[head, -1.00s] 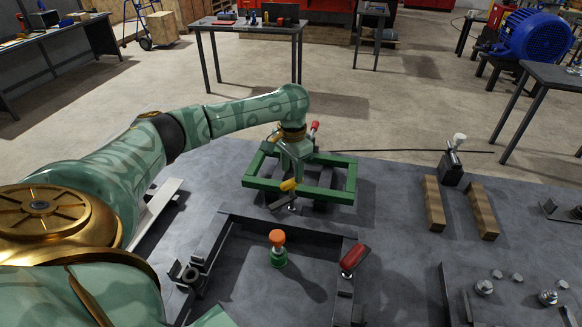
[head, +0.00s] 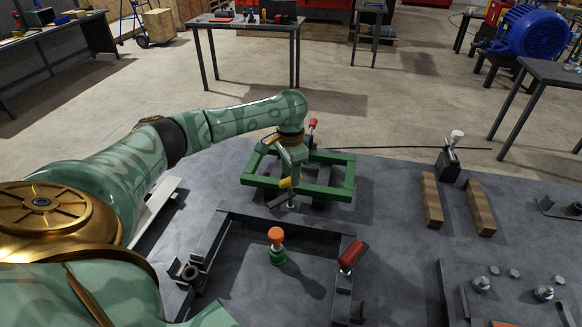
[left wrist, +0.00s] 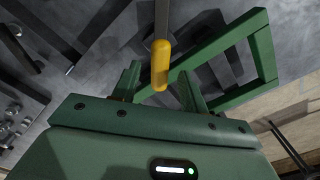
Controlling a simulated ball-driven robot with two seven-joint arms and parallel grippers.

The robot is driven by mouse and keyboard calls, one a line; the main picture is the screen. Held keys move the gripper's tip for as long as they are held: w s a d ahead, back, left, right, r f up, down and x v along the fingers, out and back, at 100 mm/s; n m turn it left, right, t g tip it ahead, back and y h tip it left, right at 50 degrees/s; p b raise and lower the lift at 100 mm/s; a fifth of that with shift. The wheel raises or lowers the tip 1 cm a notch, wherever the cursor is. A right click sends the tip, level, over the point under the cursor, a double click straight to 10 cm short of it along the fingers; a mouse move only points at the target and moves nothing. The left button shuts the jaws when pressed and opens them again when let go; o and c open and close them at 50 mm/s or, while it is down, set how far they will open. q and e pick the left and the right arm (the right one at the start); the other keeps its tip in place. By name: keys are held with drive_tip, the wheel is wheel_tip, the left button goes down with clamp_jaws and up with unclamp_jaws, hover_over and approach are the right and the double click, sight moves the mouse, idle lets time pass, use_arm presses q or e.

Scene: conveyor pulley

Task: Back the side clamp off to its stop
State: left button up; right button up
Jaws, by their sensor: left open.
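The clamp with a yellow handle (head: 287,183) stands at the near side of the green rectangular frame (head: 338,191). A dark bar runs from the handle toward the lower left. My left gripper (head: 292,168) reaches down over the frame's near edge, right at the handle. In the left wrist view the yellow handle (left wrist: 160,65) lies between the two green fingers (left wrist: 160,86), which are open with a gap on each side. The green frame (left wrist: 240,70) passes behind the fingers. The clamp's lower part is hard to make out. My right gripper is not in view.
A red-handled clamp (head: 312,127) rises behind the frame, close to my left wrist. Nearer are an orange-topped green part (head: 277,245) and another red-handled clamp (head: 351,256). Wooden blocks (head: 432,200) and a white-tipped clamp (head: 451,155) stand to the right.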

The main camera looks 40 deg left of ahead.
use_arm(q)
drive_tip(key=shift+f, duration=0.9)
clamp_jaws()
drive_tip(key=n, duration=0.2)
drive_tip(key=shift+n, duration=0.4)
drive_tip(key=shift+c, duration=1.5)
unclamp_jaws()
drive_tip(key=shift+n, duration=0.5)
drive_tip(key=o, duration=1.5)
drive_tip(key=shift+o, duration=0.2)
wheel_tip(320, 180, up, 7)
drive_tip(key=p, duration=0.9)
drive_tip(key=shift+r+p, duration=0.1)
drive_tip(key=shift+p, duration=0.25)
